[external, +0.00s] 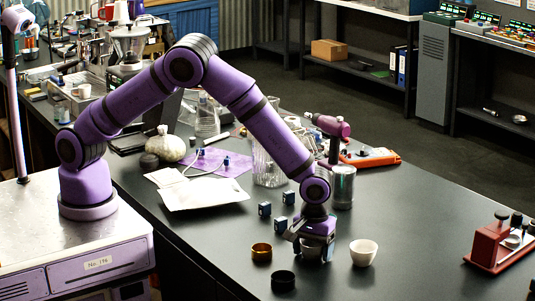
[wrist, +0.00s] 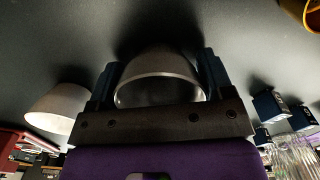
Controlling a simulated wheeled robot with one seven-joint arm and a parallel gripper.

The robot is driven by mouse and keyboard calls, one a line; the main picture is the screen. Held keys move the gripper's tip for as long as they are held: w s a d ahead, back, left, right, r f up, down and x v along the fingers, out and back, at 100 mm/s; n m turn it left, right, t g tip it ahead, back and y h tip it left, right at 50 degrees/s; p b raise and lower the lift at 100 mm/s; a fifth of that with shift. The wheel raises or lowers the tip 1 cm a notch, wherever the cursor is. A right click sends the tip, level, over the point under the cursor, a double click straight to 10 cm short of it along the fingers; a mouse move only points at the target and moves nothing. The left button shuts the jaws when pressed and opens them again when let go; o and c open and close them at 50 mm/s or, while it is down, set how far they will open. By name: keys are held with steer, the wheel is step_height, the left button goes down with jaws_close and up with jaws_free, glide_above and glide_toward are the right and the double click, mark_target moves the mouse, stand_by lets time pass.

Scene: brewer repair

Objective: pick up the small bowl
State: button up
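A small grey bowl (wrist: 158,78) is between the two fingers of my gripper (wrist: 160,82) in the wrist view. It also shows, partly hidden by the fingers, under my gripper (external: 312,250) in the external view (external: 311,251). The fingers are apart, one on each side of the bowl, very close to its walls. I cannot tell whether they press on it. The bowl appears upright at the dark tabletop. A white cup-like bowl (external: 363,253) stands just right of my gripper; it also shows at the left in the wrist view (wrist: 57,108).
A gold bowl (external: 261,252) and a black bowl (external: 283,281) stand left of my gripper. Small blue blocks (external: 265,209), a glass jar (external: 268,165) and a metal canister (external: 343,187) are behind. A red rack (external: 495,243) is at right. The table between is clear.

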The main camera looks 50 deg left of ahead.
steer(key=shift+r, duration=0.1)
steer(key=shift+r, duration=0.85)
steer(key=shift+s+a+r, duration=0.1)
steer(key=shift+s+r, duration=0.05)
steer(key=shift+r, duration=0.8)
steer(key=s+a, duration=0.7)
steer(key=s+a+r, duration=0.1)
steer(key=s+a, duration=0.3)
steer(key=shift+r, duration=0.1)
steer(key=w+d, duration=0.3)
steer(key=w+d+f, duration=0.1)
steer(key=w+d, duration=0.6)
steer(key=shift+w+d+f, duration=0.2)
steer(key=shift+w, duration=0.05)
steer(key=shift+w+d+f, duration=0.45)
steer(key=shift+f, duration=1.2)
